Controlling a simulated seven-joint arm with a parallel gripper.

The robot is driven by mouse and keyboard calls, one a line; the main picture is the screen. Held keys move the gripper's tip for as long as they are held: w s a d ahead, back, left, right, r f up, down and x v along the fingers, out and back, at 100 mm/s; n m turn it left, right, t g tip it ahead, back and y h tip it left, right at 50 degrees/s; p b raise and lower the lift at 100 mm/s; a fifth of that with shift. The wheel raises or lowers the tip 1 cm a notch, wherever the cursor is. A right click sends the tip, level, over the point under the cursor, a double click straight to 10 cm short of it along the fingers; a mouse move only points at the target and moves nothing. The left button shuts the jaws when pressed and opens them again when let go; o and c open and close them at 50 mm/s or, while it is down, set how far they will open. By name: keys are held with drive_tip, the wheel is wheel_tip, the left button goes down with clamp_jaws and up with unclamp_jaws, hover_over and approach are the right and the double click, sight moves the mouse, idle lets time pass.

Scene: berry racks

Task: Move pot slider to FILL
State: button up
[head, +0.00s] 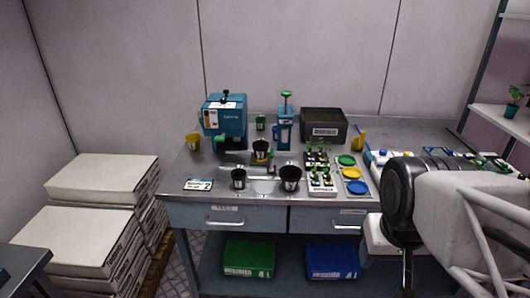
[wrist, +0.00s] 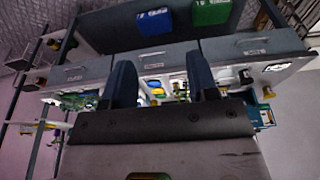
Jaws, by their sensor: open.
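A teal machine (head: 225,116) stands at the back left of the bench, with a metal platform in front of it. A black pot (head: 261,149) sits there, by a pale metal rail. I cannot make out for certain which part is the pot slider, and no FILL lettering is readable. My gripper (wrist: 160,64) is open and empty in the wrist view, its two dark fingers apart. In the head view my arm is at the right, in front of the bench, well away from the machine. The wrist view looks at the bench upside down.
Two more black pots (head: 239,178) (head: 290,177) stand near the bench's front edge. A blue press (head: 284,132), a dark box (head: 324,124), a seedling tray and coloured dishes (head: 355,187) fill the right. Stacked white boxes (head: 92,180) stand left of the bench.

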drive_tip(key=shift+c, duration=1.2)
drive_tip(key=w+a+r, duration=0.1)
drive_tip(key=w+r, duration=0.1)
drive_tip(key=w, duration=0.6)
drive_tip(key=w+a+r, duration=0.2)
drive_tip(key=w+r, duration=0.1)
drive_tip(key=w, duration=0.5)
drive_tip(key=g+h, duration=0.2)
drive_tip(key=g, duration=0.1)
hover_over(272, 152)
drive_tip(key=s, duration=0.1)
drive_tip(key=f, duration=1.4)
drive_tip(key=shift+a+f, duration=0.25)
drive_tip(key=shift+a, duration=0.1)
drive_tip(key=shift+w+a+f, duration=0.25)
drive_tip(key=shift+w, duration=0.05)
drive_tip(key=shift+f, duration=0.1)
